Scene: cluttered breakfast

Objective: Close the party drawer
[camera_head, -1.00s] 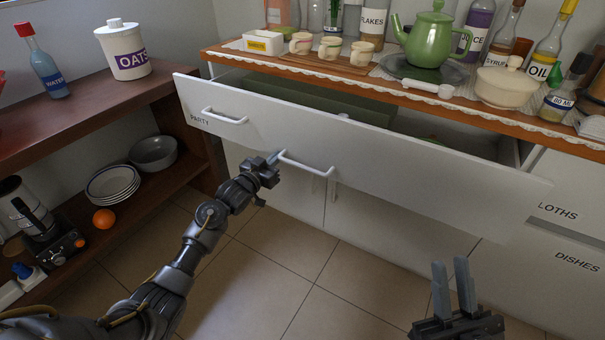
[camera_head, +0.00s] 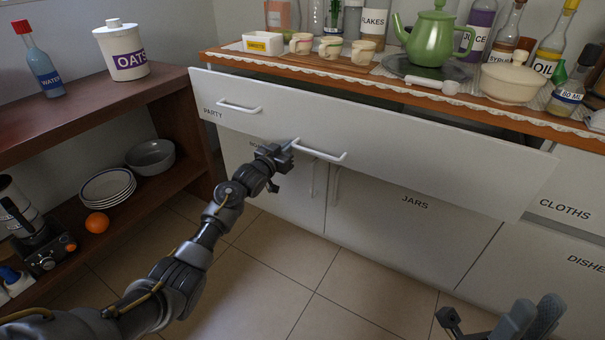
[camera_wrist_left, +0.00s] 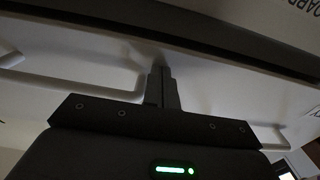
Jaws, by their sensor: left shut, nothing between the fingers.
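The party drawer (camera_head: 360,131) is a wide white front with the label PARTY at its left end and two white bar handles. It stands a little out from the cabinet, with a narrow dark gap showing behind its top edge. My left gripper (camera_head: 290,146) is shut and empty. Its fingertips are against or very near the drawer front, beside the left end of the right handle (camera_head: 320,152). The left wrist view shows the shut fingers (camera_wrist_left: 162,78) close to the white front. My right gripper (camera_head: 535,318) is at the lower right edge, partly cut off, away from the drawer.
The counter (camera_head: 400,90) above holds a green teapot (camera_head: 428,40), cups, bottles and a cream pot (camera_head: 512,78). A wooden shelf (camera_head: 80,105) stands at left with an oats jar (camera_head: 122,50), plates and an orange (camera_head: 97,222). The tiled floor in front is clear.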

